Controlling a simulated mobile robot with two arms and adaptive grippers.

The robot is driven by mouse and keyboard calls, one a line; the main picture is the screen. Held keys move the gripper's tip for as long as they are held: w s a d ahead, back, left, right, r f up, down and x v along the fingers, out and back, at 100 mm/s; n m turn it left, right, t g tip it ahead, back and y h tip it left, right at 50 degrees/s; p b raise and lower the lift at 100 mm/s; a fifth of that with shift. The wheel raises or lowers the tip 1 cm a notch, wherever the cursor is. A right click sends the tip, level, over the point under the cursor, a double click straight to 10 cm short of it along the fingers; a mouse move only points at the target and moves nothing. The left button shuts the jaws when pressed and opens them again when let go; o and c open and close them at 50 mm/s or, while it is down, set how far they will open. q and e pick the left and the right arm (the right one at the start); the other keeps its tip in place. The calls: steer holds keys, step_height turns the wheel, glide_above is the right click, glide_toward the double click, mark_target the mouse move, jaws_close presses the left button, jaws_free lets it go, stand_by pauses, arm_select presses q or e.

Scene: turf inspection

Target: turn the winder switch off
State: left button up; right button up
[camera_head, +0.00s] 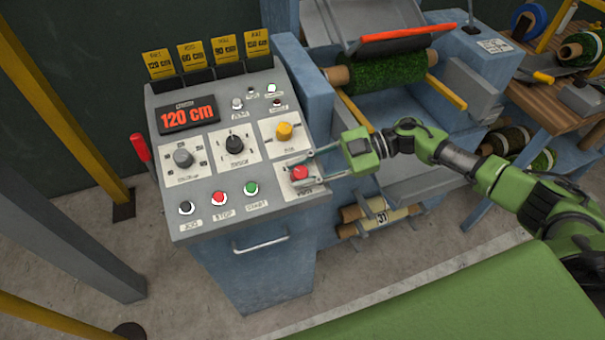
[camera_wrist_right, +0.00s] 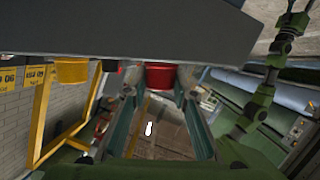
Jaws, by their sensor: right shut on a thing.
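The control panel (camera_head: 218,147) is a grey sloped console top with a display reading 120 cm. The winder switch (camera_head: 300,173), a red knob on a white plate at its lower right, has a label too small to read surely. It also shows in the right wrist view (camera_wrist_right: 160,77), between the fingers. My right gripper (camera_head: 294,171) reaches in from the right, its two fingers shut on the red knob, one on each side. The knob's exact pointer position cannot be made out. My left gripper is not in view.
A yellow knob (camera_head: 284,131) sits just above the red one, and a black knob (camera_head: 235,145) to its left. Round jog, red stop (camera_head: 218,198) and green start (camera_head: 251,188) buttons line the lower edge. A turf roll (camera_head: 388,72) lies in the machine behind.

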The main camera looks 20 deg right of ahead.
steer(key=shift+n+g, duration=0.4)
steer(key=shift+g, duration=0.1)
steer(key=o, duration=1.1)
steer(key=v, duration=1.2)
